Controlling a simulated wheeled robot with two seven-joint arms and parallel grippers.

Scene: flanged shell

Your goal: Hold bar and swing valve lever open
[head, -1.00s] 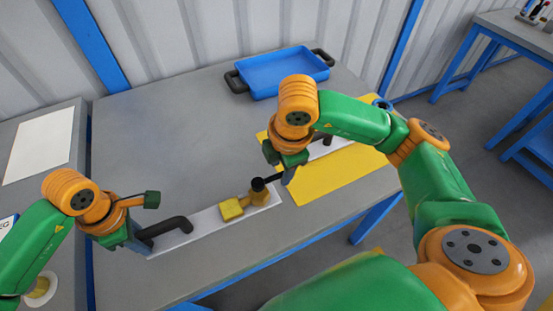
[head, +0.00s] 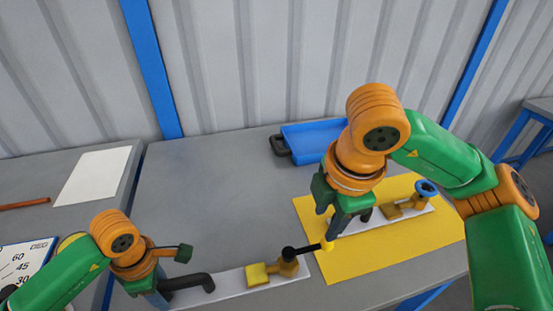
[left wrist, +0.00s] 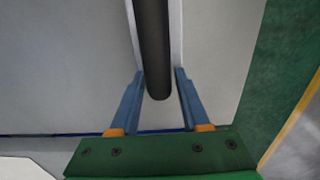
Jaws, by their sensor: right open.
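The black bar (head: 190,281) is a bent handle on a white plate (head: 232,284) at the lower middle of the head view. My left gripper (head: 160,297) is at its left end. The valve (head: 287,266) is brass-coloured, beside a yellow block (head: 257,275). Its black lever (head: 306,250) points right to a yellow tip (head: 327,244). My right gripper (head: 333,220) is open, fingers down, just above and behind that tip; contact cannot be told.
A yellow mat (head: 375,257) lies under the right end, with a second brass fitting (head: 400,209) and a blue wheel (head: 427,188) on it. A blue tray (head: 305,143) stands at the back. The table's middle left is clear.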

